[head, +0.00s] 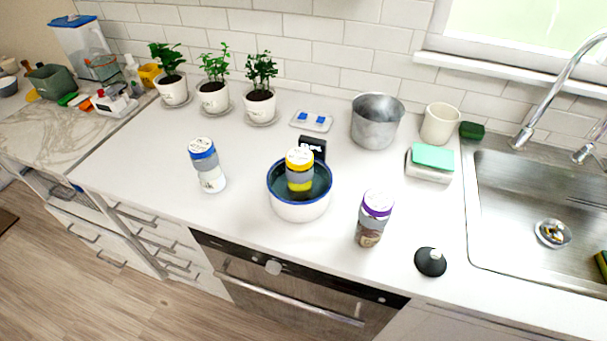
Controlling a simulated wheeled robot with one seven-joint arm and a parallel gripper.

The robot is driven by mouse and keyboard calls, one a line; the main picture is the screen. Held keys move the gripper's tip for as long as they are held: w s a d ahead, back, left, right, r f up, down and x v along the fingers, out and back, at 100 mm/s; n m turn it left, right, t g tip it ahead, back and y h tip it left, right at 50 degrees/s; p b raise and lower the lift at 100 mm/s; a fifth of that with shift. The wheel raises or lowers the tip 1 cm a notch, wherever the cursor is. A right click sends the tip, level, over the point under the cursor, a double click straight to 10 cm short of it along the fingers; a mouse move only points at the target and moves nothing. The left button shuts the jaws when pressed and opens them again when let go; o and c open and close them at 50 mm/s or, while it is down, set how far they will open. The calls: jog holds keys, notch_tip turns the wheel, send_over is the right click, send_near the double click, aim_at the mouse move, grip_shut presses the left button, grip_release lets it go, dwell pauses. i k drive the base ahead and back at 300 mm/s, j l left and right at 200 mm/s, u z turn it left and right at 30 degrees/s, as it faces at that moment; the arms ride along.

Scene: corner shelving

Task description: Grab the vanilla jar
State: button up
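Three spice-type jars with white lids are in the head view, and their labels are too small to read, so I cannot tell which one is the vanilla jar. A jar with a yellow band (300,170) is upright inside a blue-rimmed white bowl (300,209). A jar with a blue band (207,166) stands upright on the counter to the left of the bowl. A jar with a purple band and brown contents (373,218) stands on the counter to the right of the bowl. My gripper is not in view.
A small black box (312,147) is just behind the bowl. A metal pot (376,122) and a cream cup (440,123) stand at the back. A black lid-like object (431,262) lies near the front edge. Potted plants (259,106) line the wall. The sink (520,220) is right.

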aim_at(300, 164)
jog(key=i+j+z, duration=0.15)
jog(key=j+z, duration=0.15)
jog(key=j, duration=0.3)
jog(key=i+j+z, duration=0.1)
jog(key=j+z, duration=0.2)
jog(key=j, duration=0.3)
